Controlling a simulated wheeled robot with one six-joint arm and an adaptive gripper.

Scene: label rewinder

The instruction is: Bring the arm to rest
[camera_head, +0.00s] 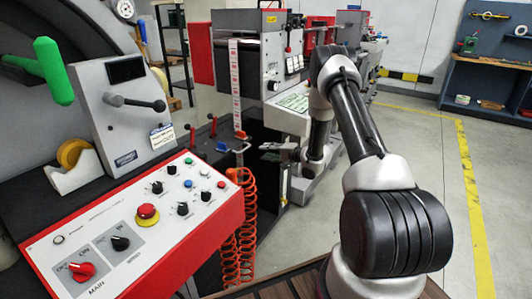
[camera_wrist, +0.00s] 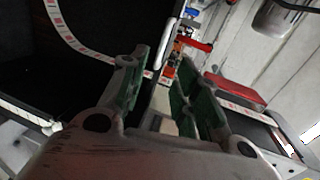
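My arm (camera_head: 362,115) rises from the lower right, bends at the top and comes down in front of the label machine. My gripper (camera_head: 262,151) is at its end, pointing left, close to the label strip and the orange coiled hoses in the picture. In the wrist view my gripper (camera_wrist: 160,75) shows two fingers with green pads standing apart. The gap between them shows only background, so it is open and holds nothing. I cannot tell from these views whether it touches the machine.
A red-edged control panel (camera_head: 150,222) with knobs stands at the left. The label strip (camera_head: 236,85) hangs beside the grey machine unit (camera_head: 262,60), with orange coiled hoses (camera_head: 247,215) below. A blue workbench (camera_head: 488,85) stands far right. The floor at right (camera_head: 425,145) is clear.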

